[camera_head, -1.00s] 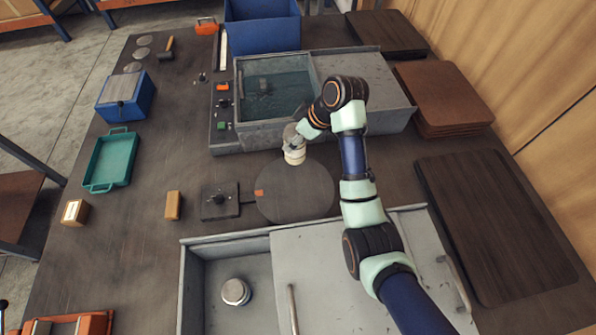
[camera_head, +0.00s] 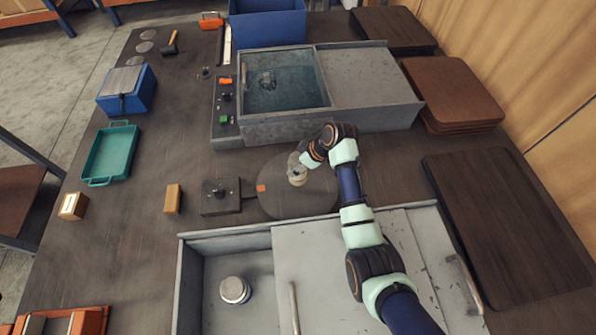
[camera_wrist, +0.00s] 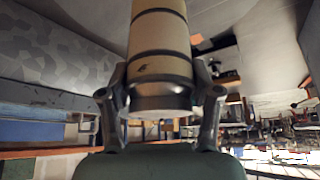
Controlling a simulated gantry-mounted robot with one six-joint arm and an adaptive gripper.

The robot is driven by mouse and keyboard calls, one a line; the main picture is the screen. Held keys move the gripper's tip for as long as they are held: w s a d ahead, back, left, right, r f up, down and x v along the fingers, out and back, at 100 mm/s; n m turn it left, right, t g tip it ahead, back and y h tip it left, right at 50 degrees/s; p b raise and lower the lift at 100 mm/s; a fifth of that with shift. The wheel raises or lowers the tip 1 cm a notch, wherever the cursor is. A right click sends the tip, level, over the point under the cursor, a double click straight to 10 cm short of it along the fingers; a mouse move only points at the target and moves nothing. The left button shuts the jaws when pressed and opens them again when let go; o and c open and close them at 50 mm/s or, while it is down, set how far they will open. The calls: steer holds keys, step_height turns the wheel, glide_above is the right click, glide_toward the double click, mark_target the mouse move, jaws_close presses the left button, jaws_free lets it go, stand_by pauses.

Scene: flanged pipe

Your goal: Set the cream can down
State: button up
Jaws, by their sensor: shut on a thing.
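The cream can (camera_head: 298,178) is over the far half of a dark round disc (camera_head: 305,205) in the head view. I cannot tell whether the can's base touches the disc. My gripper (camera_head: 299,162) is at the can's far end and covers part of it. In the wrist view the cream can (camera_wrist: 160,35), banded with dark rings and a metallic rim, sits between the two fingers of my gripper (camera_wrist: 161,95). The fingers are closed against its sides.
A grey tank of liquid (camera_head: 285,82) with a control strip stands behind the disc. A dark box with a knob (camera_head: 222,197) is left of it. An open grey bin (camera_head: 215,305) holding a round metal-topped can (camera_head: 235,290) is in front.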

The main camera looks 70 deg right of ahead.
steer(key=shift+f+b, duration=0.5)
steer(key=shift+f, duration=1.5)
steer(key=shift+f, duration=0.2)
steer(key=o, duration=1.5)
steer(key=shift+c, duration=0.2)
steer(key=shift+s+r, duration=0.15)
steer(key=shift+r, duration=0.4)
steer(key=p+v, duration=0.3)
steer(key=v, duration=0.8)
steer(key=shift+s+r, duration=0.1)
